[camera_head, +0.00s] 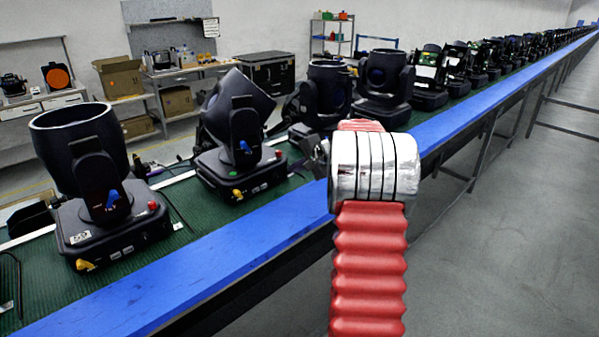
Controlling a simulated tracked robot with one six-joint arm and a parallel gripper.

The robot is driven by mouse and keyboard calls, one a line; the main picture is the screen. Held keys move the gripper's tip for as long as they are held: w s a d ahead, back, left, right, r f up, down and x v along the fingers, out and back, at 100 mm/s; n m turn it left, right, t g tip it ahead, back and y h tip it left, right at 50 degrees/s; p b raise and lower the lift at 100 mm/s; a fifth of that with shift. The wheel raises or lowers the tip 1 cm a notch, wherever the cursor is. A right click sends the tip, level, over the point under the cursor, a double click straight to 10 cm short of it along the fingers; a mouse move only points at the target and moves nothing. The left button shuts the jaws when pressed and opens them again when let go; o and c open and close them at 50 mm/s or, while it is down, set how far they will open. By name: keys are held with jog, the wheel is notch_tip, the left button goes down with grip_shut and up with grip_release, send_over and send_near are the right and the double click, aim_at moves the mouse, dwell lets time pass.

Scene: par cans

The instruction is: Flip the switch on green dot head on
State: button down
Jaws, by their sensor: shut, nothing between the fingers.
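The green dot head (240,125) is a black moving-head lamp, second from the left on the line, with its head tilted. A small green dot (261,175) is on its base, which also carries a red part (278,153) and a yellow part (238,194). A blue part (245,147) shows on its arm. I cannot tell which small part is the switch, or its position. My gripper (314,155), dark and small at the end of my red and silver arm, is shut and empty. It appears right of the green dot head's base, apart from it.
Another black lamp (92,180) stands to the left, and more lamps (385,82) line the green belt to the right. A blue rail (235,243) runs along the belt's front edge.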

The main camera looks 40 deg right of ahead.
jog(key=shift+w, duration=0.1)
jog(key=shift+w+r, duration=0.2)
jog(key=shift+w, duration=0.25)
jog(key=shift+r, duration=0.1)
jog(key=shift+r, duration=0.7)
jog(key=shift+s, duration=0.1)
jog(key=v, duration=1.3)
jog(key=shift+w+r, duration=0.2)
jog(key=shift+w, duration=0.05)
